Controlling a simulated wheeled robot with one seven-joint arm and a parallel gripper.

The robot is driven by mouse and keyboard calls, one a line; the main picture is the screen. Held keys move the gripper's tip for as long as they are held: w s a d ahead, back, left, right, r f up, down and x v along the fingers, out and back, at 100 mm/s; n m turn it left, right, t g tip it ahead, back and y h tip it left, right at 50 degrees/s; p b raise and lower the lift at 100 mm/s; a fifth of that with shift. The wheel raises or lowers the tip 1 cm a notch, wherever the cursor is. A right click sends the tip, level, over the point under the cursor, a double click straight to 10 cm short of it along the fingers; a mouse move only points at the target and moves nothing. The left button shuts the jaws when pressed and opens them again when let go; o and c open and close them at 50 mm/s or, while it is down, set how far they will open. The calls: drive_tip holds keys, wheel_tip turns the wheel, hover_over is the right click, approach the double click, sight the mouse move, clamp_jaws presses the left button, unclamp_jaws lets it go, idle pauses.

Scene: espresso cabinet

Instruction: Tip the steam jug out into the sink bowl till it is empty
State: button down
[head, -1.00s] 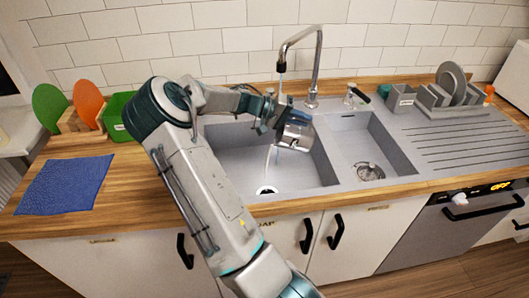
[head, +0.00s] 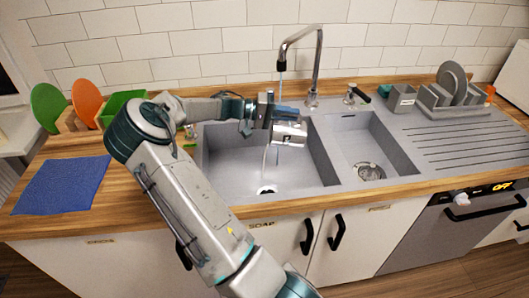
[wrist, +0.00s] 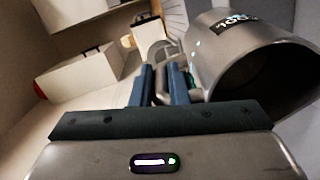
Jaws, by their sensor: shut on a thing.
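The steel steam jug (head: 289,130) is held over the large sink bowl (head: 225,165), under the faucet spout. My gripper (head: 270,112) is shut on the jug's handle, as the wrist view also shows, with the blue fingers (wrist: 165,85) beside the jug's body (wrist: 235,60). In the wrist view the jug's wide dark mouth faces right. In the head view the jug looks tilted on its side. A thin stream of liquid falls below it toward the drain (head: 266,189). The inside of the jug is too dark to tell what it holds.
The faucet (head: 316,60) arches above the jug, and a thin bluish stream shows under its spout. A smaller bowl (head: 368,150) and a ribbed drainboard (head: 465,145) lie to the right. A dish rack (head: 450,98) stands behind. A blue cloth (head: 62,185) lies at left.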

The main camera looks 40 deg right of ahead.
sight(303, 124)
drive_tip(key=shift+s+d+r+p, duration=0.15)
drive_tip(key=shift+d+p, duration=0.05)
drive_tip(key=shift+p, duration=0.15)
drive_tip(key=s+d+y, duration=0.1)
drive_tip(key=s+d+f+t+y+p, duration=0.1)
drive_tip(key=s+d+f+t, duration=0.1)
drive_tip(key=shift+d+y, duration=0.3)
drive_tip(key=shift+y, duration=0.1)
drive_tip(key=shift+d+f, duration=0.2)
drive_tip(key=shift+f, duration=0.1)
drive_tip(key=shift+w+a, duration=0.25)
drive_tip(key=shift+a, duration=0.1)
drive_tip(key=shift+s+d+f+t+y+b, duration=0.6)
drive_tip(key=shift+s+d+f+t+y, duration=1.75)
drive_tip(key=shift+f, duration=1.2)
drive_tip(key=d+r+t+y+p, duration=0.1)
drive_tip(key=y+p, duration=0.1)
drive_tip(key=s+d+r+t+y+p, duration=0.1)
drive_tip(key=d+r+p, duration=0.1)
drive_tip(key=shift+s+y, duration=0.1)
drive_tip(key=shift+y, duration=0.25)
drive_tip(key=shift+s+d, duration=0.1)
drive_tip(key=shift+s+d+f+t+y+p, duration=0.3)
drive_tip(key=shift+f+t+y, duration=0.3)
drive_tip(key=shift+y, duration=0.3)
